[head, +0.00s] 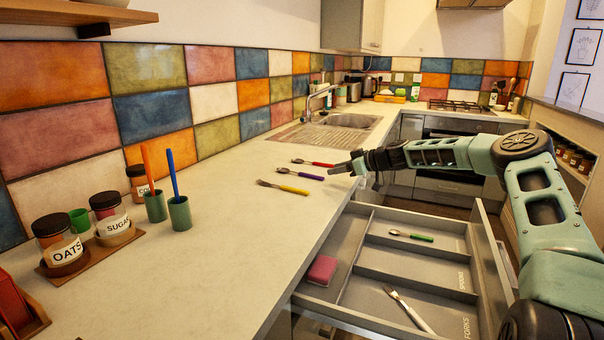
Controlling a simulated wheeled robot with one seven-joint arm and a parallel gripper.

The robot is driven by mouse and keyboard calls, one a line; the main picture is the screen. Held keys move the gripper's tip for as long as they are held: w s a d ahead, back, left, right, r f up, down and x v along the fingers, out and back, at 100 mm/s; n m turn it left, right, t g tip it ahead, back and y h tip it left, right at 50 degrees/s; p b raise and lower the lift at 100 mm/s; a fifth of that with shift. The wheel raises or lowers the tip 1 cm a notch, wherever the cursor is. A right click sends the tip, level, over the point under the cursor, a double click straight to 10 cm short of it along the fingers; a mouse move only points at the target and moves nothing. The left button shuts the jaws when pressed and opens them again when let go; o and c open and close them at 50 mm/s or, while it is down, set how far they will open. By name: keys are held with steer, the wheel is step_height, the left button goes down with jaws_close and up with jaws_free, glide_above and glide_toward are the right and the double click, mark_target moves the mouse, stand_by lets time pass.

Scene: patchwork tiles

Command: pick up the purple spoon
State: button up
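The purple spoon (309,175) lies on the pale countertop (215,235) near its front edge, handle pointing right and head to the left. It lies between a red-handled utensil (318,164) behind it and a yellow-handled fork (293,189) in front. My gripper (333,170) is at the counter's edge, just right of the purple handle's end and near the red handle's end. It is small and seen from the side, so the gap between its fingers is unclear. Nothing is visibly held.
An open drawer (352,288) below the counter holds a green-handled spoon (420,238), a white-handled fork (412,313) and a pink sponge (321,270). Two green cups (180,215) with an orange and a blue utensil, and labelled jars (113,220), stand left. The counter's middle is clear.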

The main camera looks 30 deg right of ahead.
mark_target(321, 177)
steer(key=shift+s+f+p+x, duration=0.1)
steer(key=shift+p+x, duration=0.35)
steer(key=shift+x, duration=1.3)
steer(key=shift+s+f+p+x, duration=0.15)
steer(key=shift+p+x, duration=0.3)
steer(key=shift+x, duration=1.3)
steer(key=shift+a, duration=0.2)
jaws_close()
